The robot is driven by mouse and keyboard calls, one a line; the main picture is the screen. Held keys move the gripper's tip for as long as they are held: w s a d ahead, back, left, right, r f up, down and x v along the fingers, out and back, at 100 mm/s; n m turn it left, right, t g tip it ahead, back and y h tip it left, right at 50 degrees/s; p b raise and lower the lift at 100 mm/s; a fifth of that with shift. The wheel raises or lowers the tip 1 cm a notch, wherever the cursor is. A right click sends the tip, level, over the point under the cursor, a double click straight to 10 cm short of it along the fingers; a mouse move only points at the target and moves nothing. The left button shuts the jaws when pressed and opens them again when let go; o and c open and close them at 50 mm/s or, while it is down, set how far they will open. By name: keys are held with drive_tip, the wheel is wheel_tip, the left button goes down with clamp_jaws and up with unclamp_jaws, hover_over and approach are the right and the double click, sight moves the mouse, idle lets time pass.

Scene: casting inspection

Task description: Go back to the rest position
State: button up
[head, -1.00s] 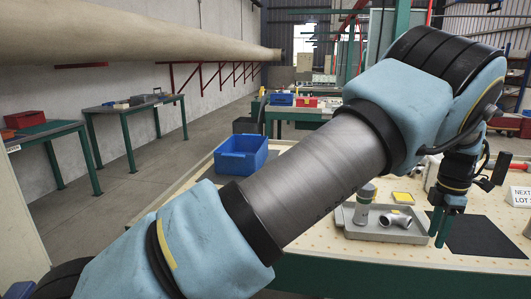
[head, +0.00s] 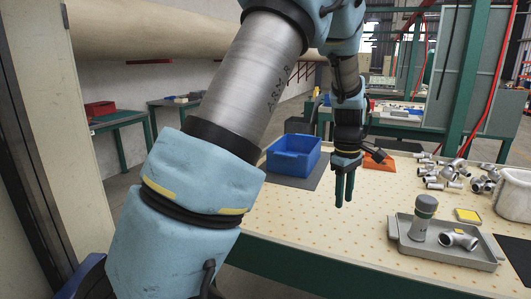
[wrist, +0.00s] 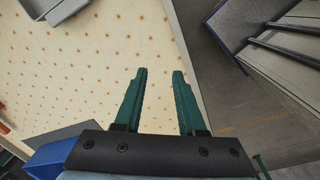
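My gripper (head: 344,202) hangs fingers-down above the perforated cream table, right of the blue bin (head: 293,155). In the wrist view the two green fingers of my gripper (wrist: 158,72) stand apart with nothing between them. My arm rises from the lower left and bends over at the top of the head view. A grey tray (head: 408,246) lies at the table's front right.
Several metal fittings (head: 445,172) lie loose at the right, beside a white container (head: 514,194). An orange object (head: 379,160) sits behind my gripper. The table's middle (head: 300,222) is bare. In the wrist view, bare floor (wrist: 245,110) lies past the table edge.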

drive_tip(key=s+a+m, duration=0.4)
drive_tip(key=s+a, duration=0.1)
drive_tip(key=a, duration=0.9)
drive_tip(key=s+a+m+t, duration=0.1)
drive_tip(key=s+a+m, duration=0.3)
drive_tip(key=a, duration=1.1)
drive_tip(key=shift+s+r+y, duration=0.3)
drive_tip(key=shift+s+r, duration=0.1)
drive_tip(key=shift+s, duration=0.5)
